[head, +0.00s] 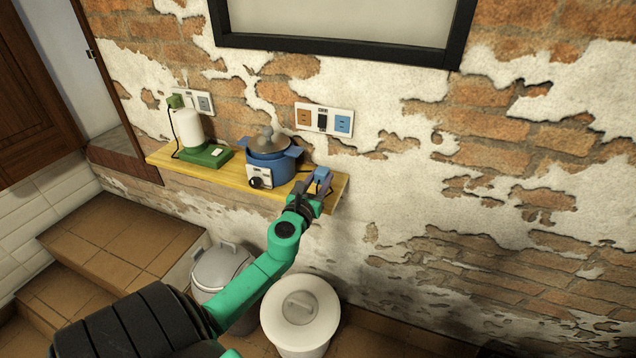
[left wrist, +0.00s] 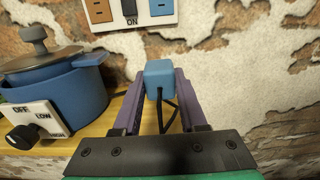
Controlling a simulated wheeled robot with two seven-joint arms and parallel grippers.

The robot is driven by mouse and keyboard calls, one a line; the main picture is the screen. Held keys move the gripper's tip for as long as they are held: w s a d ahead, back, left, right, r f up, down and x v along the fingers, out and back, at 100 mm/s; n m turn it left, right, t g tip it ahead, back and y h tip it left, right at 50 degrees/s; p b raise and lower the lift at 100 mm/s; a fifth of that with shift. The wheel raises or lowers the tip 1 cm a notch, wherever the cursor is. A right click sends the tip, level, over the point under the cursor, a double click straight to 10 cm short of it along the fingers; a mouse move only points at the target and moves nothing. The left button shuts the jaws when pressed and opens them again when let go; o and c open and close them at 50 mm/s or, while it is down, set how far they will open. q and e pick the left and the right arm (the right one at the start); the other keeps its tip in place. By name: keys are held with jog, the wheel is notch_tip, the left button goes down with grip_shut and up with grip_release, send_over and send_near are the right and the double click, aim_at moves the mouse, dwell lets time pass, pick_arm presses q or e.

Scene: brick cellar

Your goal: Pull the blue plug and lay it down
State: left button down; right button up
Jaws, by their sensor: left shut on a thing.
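The blue plug (left wrist: 159,74) is a small blue block with a black cord hanging from it. My left gripper (left wrist: 158,88) is shut on it with its purple fingers on either side. In the head view the plug (head: 322,174) is at the right end of the yellow shelf (head: 218,178), apart from the wall; whether it touches the shelf I cannot tell. The wall socket plate (head: 323,120) above has an orange socket (head: 304,117), a black switch (head: 322,121) and an empty blue socket (head: 342,124). My right gripper is not in view.
A blue cooker (head: 268,152) with a grey lid and a dial stands on the shelf left of the plug. Further left is a green-based appliance (head: 204,155), with a green plug (head: 175,101) in another socket plate (head: 204,103). Two lidded bins (head: 300,318) (head: 222,268) stand below.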

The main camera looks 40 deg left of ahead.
pick_arm(q)
jog(key=f, duration=0.1)
jog(key=w+b, duration=0.1)
jog(key=w+f, duration=0.1)
jog(key=shift+a+f, duration=0.25)
jog(key=shift+f, duration=0.05)
notch_tip(320, 180, down, 2)
jog(key=shift+w+f+b, duration=0.1)
jog(key=shift+f+b, duration=0.1)
jog(key=shift+b, duration=1.05)
jog(key=shift+s+f+b, duration=0.3)
jog(key=shift+f+b, duration=0.3)
jog(key=shift+b, duration=0.25)
jog(key=shift+w, duration=0.15)
jog(key=shift+c, duration=2.2)
grip_release()
jog(key=shift+o, duration=0.3)
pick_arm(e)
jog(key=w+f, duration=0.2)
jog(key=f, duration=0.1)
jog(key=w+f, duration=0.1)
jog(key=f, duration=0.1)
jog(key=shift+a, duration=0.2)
